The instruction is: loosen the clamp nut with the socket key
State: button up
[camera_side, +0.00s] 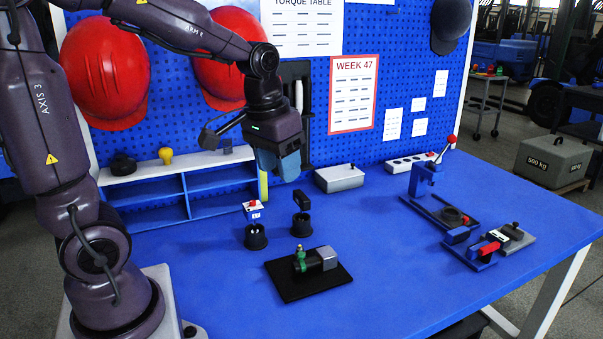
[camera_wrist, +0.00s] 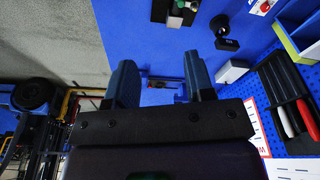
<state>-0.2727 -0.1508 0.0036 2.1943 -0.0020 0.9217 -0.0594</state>
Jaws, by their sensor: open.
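A black T-shaped handle, which looks like the socket key (camera_side: 302,201), stands upright in a round black holder (camera_side: 302,226) on the blue table. The wrist view shows it at the top (camera_wrist: 222,26). A grey and black block with a green fitting (camera_side: 300,260) lies on a black mat (camera_side: 285,289); it shows partly at the top edge of the wrist view (camera_wrist: 178,10). I cannot tell which part is the clamp nut. My gripper (camera_side: 280,168) is open and empty, above and behind the holders, near the pegboard. Its two blue fingers (camera_wrist: 160,75) are apart.
A second black holder (camera_side: 256,237) bears a blue, white and red piece (camera_side: 253,209). A grey box (camera_side: 339,178) and blue shelf (camera_side: 165,200) stand by the pegboard. A blue lever press (camera_side: 424,180) and red-handled fixture (camera_side: 488,249) stand right. The front table is clear.

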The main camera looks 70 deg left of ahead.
jog(key=w+a+f+n+g, duration=0.2)
jog(key=w+a+f+n, duration=0.25)
jog(key=w+a, duration=0.35)
jog(key=n, duration=0.9)
send_over(302, 195)
notch_tip(302, 195, down, 10)
jog(key=shift+a+r, duration=0.15)
jog(key=shift+n+h, duration=0.3)
jog(key=shift+n, duration=0.05)
jog(key=shift+f, duration=4.5)
grip_shut()
